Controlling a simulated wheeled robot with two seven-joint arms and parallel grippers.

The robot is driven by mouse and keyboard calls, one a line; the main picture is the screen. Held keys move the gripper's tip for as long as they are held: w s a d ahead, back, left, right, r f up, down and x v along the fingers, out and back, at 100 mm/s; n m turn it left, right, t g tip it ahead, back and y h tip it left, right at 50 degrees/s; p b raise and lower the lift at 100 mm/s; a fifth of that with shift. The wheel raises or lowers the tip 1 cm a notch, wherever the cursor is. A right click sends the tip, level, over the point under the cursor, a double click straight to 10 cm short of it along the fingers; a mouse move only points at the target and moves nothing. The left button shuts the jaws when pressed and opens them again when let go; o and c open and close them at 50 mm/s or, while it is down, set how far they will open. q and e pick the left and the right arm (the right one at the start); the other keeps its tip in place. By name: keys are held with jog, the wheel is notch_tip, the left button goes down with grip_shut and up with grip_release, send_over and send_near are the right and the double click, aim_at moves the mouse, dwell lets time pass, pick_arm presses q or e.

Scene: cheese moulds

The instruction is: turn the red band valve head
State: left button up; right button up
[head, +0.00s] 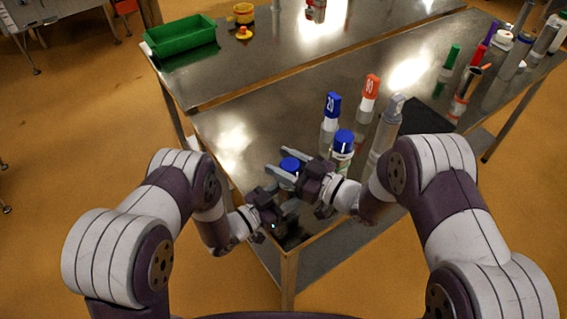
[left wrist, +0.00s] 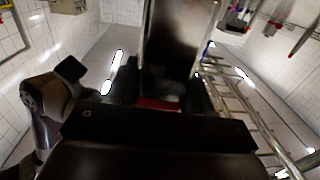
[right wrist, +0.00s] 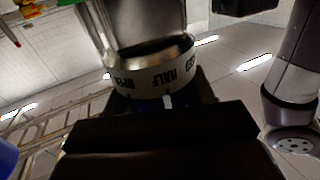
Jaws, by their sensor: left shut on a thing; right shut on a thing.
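In the head view my right gripper (head: 281,164) is closed around a part with a blue top (head: 290,164) near the table's front corner. In the right wrist view a metal cylinder with a white lettered band reading HALF (right wrist: 160,76) sits at the jaws, with some blue (right wrist: 150,103) below it. My left gripper (head: 284,203) is just below and nearer, close to the right one. In the left wrist view a red band (left wrist: 158,104) shows between its fingers, under a shiny metal body (left wrist: 178,45). The red band is hidden in the head view.
The steel table (head: 225,120) holds a blue-capped jar (head: 343,142), a blue-topped bottle marked 20 (head: 331,110), an orange-topped bottle (head: 370,90) and a grey bottle (head: 388,120) beside my right arm. A green bin (head: 180,37) stands on the far table. The table's left part is clear.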

jog(key=m+t+h, duration=0.5)
jog(key=shift+w+d+t+h, duration=0.1)
jog(key=shift+w+t+h, duration=0.1)
jog(key=shift+t+h, duration=0.1)
jog(key=shift+w+d+m+t+h, duration=0.15)
jog(key=shift+m+t+h, duration=0.4)
jog(key=shift+m+h, duration=0.6)
jog(key=shift+d+m+t+h, duration=0.2)
jog(key=shift+m+t+h, duration=0.45)
jog(key=shift+h, duration=0.8)
jog(key=shift+m+h, duration=0.3)
jog(key=o, duration=1)
jog(key=shift+d, duration=0.1)
jog(key=v, duration=0.7)
jog(key=shift+s, duration=0.3)
